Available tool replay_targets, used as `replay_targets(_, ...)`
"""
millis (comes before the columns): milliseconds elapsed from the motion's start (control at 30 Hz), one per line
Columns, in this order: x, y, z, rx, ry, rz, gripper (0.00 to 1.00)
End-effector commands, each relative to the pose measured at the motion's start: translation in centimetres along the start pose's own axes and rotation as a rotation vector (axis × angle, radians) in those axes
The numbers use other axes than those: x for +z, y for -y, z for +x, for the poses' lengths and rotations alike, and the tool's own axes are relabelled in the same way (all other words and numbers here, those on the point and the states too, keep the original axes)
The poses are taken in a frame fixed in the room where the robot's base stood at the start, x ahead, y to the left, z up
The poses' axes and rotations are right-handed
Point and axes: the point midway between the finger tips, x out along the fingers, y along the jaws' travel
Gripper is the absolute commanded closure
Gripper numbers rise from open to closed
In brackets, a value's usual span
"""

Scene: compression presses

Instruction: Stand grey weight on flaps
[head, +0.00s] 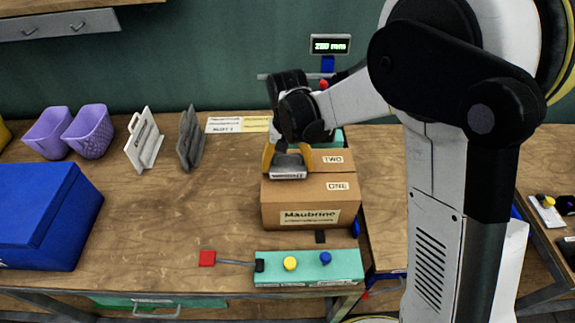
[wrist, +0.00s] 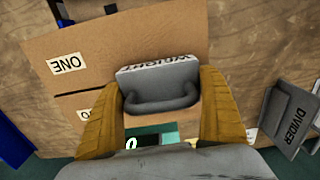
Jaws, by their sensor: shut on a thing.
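The grey weight (head: 288,172) is a small block with a handle, at the top of the cardboard box in the head view. In the wrist view the weight (wrist: 158,82) shows its lettering and handle between two yellow-brown fingers. My gripper (head: 287,158) is shut on it; it also shows in the wrist view (wrist: 160,110). The box (head: 310,200) reads "Maubrine" on its front. Its flaps are labelled ONE (head: 338,186) and TWO (head: 333,160). The weight is over the left part of the flaps; I cannot tell whether it touches them. My arm hides part of the box's back.
A teal control panel (head: 308,267) with yellow and blue buttons lies in front of the box. A display (head: 330,44) reads about 200 mm behind. A grey divider (head: 190,138), white board (head: 143,140), purple bins (head: 88,131) and blue box (head: 40,213) stand left. Bench between is clear.

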Motion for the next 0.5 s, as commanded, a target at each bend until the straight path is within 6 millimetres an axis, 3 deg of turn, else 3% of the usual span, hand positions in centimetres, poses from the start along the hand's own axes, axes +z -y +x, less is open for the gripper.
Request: replay_targets(500, 0.00, 0.00, 0.54, 0.000, 0.000, 0.000, 0.54)
